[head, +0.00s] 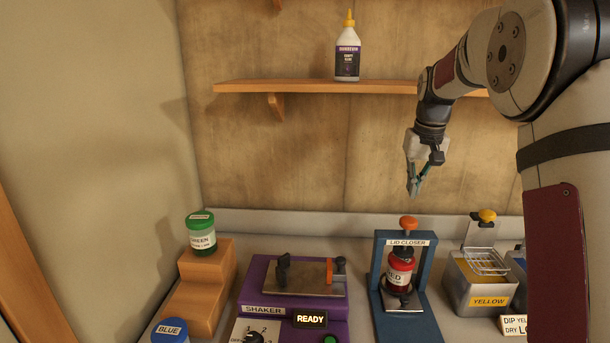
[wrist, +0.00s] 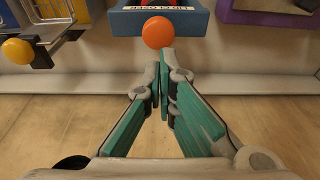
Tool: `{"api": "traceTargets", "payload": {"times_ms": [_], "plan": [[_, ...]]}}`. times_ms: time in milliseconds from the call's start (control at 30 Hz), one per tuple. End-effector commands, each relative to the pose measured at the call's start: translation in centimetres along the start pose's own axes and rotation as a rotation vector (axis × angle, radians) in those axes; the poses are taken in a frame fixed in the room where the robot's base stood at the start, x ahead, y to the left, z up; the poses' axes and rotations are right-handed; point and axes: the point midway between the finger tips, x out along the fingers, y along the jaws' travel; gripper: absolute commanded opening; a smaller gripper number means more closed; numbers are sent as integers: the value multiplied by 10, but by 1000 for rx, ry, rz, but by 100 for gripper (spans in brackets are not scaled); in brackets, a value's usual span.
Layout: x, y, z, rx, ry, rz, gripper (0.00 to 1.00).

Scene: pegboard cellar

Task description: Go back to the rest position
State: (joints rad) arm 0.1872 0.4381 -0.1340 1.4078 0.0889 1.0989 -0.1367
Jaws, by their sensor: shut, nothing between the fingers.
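My gripper (head: 413,190) hangs in the air above the lid closer (head: 381,275), near the back wall. Its teal fingers are shut with nothing between them, as the wrist view (wrist: 163,70) also shows. The lid closer is a blue frame with an orange knob (head: 408,222) on top. A red jar (head: 399,271) labelled RED stands inside it, its top partly hidden under the press. My gripper is apart from the knob.
A purple shaker (head: 262,286) with a READY display (head: 310,319) stands left of the closer. A green jar (head: 202,240) is on a wooden step, a blue jar (head: 171,331) below. A yellow dip tank (head: 488,301) is right. A shelf (head: 290,87) holds a glue bottle (head: 347,60).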

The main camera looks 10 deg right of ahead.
Motion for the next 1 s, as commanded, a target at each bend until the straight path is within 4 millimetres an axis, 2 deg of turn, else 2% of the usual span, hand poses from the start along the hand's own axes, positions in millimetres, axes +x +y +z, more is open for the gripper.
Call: {"api": "traceTargets", "payload": {"times_ms": [167, 300, 500, 733, 900, 1000], "plan": [[-40, -19, 33, -15, 36, -16, 0], [-75, -39, 79, -39, 72, -31, 0], [-110, -62, 153, -74, 123, -50, 0], [-125, -79, 243, -122, 184, -61, 0], [-119, -85, 306, -156, 227, -64, 0], [-112, -86, 334, -173, 247, -63, 0]]}}
